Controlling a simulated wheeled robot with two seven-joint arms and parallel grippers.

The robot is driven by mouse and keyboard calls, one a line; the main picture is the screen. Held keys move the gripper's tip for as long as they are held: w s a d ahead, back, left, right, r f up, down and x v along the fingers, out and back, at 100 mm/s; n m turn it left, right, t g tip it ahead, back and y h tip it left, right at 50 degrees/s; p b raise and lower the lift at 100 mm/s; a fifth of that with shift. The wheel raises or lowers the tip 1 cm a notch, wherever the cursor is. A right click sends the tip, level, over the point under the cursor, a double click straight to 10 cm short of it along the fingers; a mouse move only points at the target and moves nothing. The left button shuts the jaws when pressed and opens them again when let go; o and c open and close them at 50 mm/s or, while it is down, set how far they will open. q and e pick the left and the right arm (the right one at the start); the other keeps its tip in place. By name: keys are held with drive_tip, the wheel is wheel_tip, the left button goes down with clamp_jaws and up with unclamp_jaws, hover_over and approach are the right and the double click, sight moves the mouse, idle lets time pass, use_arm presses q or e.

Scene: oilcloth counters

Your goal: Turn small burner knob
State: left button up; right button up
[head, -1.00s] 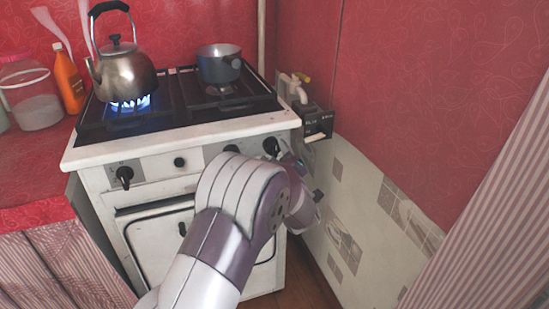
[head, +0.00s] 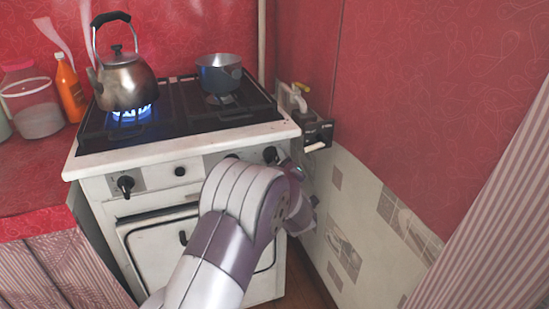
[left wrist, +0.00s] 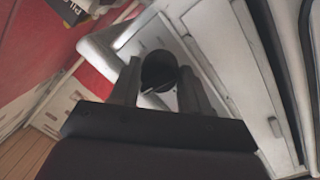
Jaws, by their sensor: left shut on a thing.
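The white stove (head: 165,146) has black knobs along its front panel. The right-end knob (head: 270,154) is partly covered by my left gripper (head: 283,161), whose fingers are mostly hidden behind my arm in the head view. In the left wrist view, the left gripper (left wrist: 160,84) is shut on a round dark knob (left wrist: 158,66), with one finger on each side. My right gripper is not in view.
A kettle (head: 126,82) stands over a lit blue flame (head: 131,112). A blue pot (head: 219,73) stands on the right burner, with no flame visible under it. The tiled wall (head: 352,225) is close to the right of my gripper. The oven door (head: 157,247) is shut.

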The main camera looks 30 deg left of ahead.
use_arm(q)
drive_tip(key=m+p, duration=0.4)
drive_tip(key=p, duration=0.1)
drive_tip(key=m+g+p, duration=0.1)
drive_tip(key=m+p, duration=0.3)
drive_tip(key=p, duration=0.1)
drive_tip(key=m+p, duration=0.4)
drive_tip(key=p, duration=0.2)
drive_tip(key=shift+s+r+g, duration=0.1)
drive_tip(key=shift+r+g, duration=0.15)
drive_tip(key=shift+g, duration=0.15)
drive_tip(key=m+p, duration=0.2)
drive_tip(key=shift+m+g, duration=0.3)
drive_tip(key=shift+m, duration=0.1)
drive_tip(key=m+p, duration=0.2)
drive_tip(key=m, duration=0.1)
drive_tip(key=shift+f+y+p, duration=0.1)
drive_tip(key=shift+y+p, duration=0.2)
drive_tip(key=shift+y, duration=0.1)
drive_tip(key=m+p, duration=0.1)
drive_tip(key=m, duration=0.2)
drive_tip(key=shift+d+g, duration=0.1)
drive_tip(key=shift+g, duration=0.3)
drive_tip(key=shift+f+m+y+p, duration=0.15)
drive_tip(key=shift+m+y+p, duration=0.45)
drive_tip(key=shift+m, duration=0.7)
drive_tip(key=o, duration=0.6)
drive_tip(key=shift+o, duration=0.7)
